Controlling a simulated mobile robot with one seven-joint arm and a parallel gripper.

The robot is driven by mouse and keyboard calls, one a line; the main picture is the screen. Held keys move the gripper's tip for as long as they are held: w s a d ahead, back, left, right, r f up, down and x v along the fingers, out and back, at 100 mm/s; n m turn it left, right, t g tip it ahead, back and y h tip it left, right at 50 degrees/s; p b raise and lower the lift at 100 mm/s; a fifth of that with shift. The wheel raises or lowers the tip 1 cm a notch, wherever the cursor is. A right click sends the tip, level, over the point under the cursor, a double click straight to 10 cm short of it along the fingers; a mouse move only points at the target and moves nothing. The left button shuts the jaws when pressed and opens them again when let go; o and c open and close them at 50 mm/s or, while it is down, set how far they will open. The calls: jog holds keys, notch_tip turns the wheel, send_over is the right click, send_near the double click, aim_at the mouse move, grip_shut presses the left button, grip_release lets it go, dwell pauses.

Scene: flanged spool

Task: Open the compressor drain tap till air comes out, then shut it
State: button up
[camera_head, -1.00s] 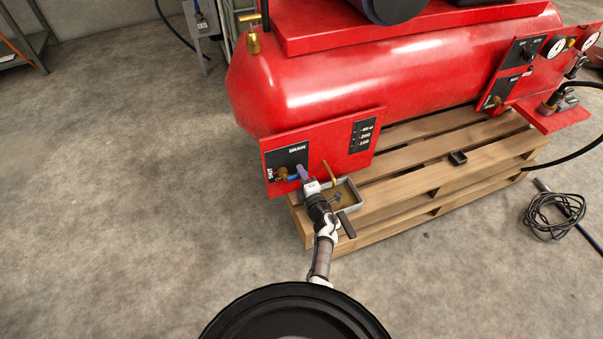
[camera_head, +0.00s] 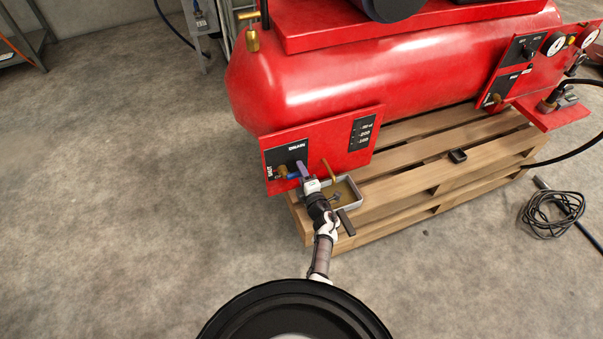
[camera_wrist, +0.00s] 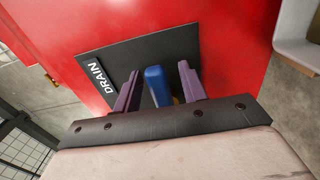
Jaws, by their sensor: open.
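The red compressor tank (camera_head: 380,75) lies on a wooden pallet, with a red panel (camera_head: 335,138) at its left front. On the panel, a black DRAIN plate (camera_head: 287,156) carries the drain tap, with a brass body (camera_head: 282,171) and a blue handle (camera_head: 293,176). In the wrist view the blue handle (camera_wrist: 157,85) stands between the two purple fingers of my gripper (camera_wrist: 160,82). Gaps show on both sides of the handle. My gripper (camera_head: 304,172) is open at the tap in the head view. A brass outlet pipe (camera_head: 329,172) points down over a grey tray (camera_head: 354,204) holding brownish liquid.
A coiled black cable (camera_head: 553,213) lies on the floor at right. The concrete floor at left is clear.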

jog(key=p+v, duration=0.5)
jog(key=v, duration=0.8)
jog(key=shift+s, duration=0.35)
jog(key=shift+d, duration=0.15)
